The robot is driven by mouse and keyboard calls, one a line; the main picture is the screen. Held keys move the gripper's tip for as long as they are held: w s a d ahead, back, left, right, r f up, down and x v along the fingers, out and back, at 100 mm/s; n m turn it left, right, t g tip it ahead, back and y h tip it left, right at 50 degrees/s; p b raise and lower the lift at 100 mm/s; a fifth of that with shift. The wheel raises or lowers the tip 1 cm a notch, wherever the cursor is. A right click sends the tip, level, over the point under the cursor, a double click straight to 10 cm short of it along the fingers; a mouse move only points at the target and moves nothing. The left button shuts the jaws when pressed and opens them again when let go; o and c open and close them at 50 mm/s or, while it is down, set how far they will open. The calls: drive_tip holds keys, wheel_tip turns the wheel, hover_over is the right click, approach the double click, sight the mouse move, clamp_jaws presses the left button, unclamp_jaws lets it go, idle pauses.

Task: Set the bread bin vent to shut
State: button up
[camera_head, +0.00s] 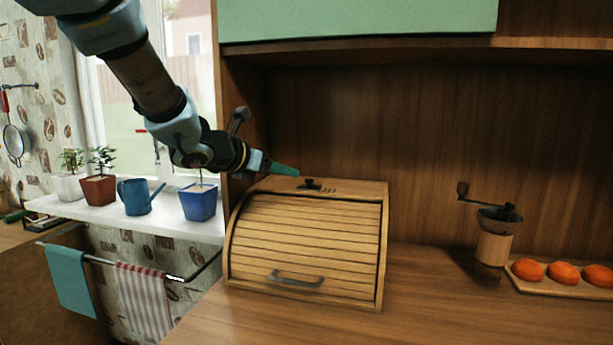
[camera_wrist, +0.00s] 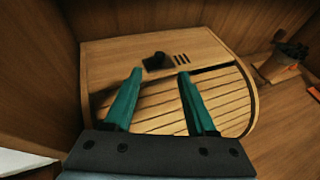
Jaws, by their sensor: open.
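The wooden bread bin (camera_head: 305,240) stands on the counter with its slatted roll front down. Its vent, a small black knob (camera_head: 310,184) beside a few dark slots (camera_head: 329,190), is on the flat top. In the wrist view the knob (camera_wrist: 157,61) sits on a dark plate, left of the slots (camera_wrist: 181,59). My gripper (camera_head: 284,169) reaches in from the upper left, close to the bin's top. In the wrist view its two teal fingers (camera_wrist: 159,72) are apart and empty, with the knob between and beyond their tips. I cannot tell whether they touch the top.
A coffee grinder (camera_head: 494,240) and a board with orange buns (camera_head: 563,272) stand to the right. A green cabinet door (camera_head: 358,20) hangs above. The counter in front is clear.

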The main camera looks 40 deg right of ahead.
sight(309, 179)
drive_tip(key=p+x, duration=0.2)
drive_tip(key=x, duration=0.7)
clamp_jaws()
drive_tip(key=shift+f, duration=0.1)
idle(1.2)
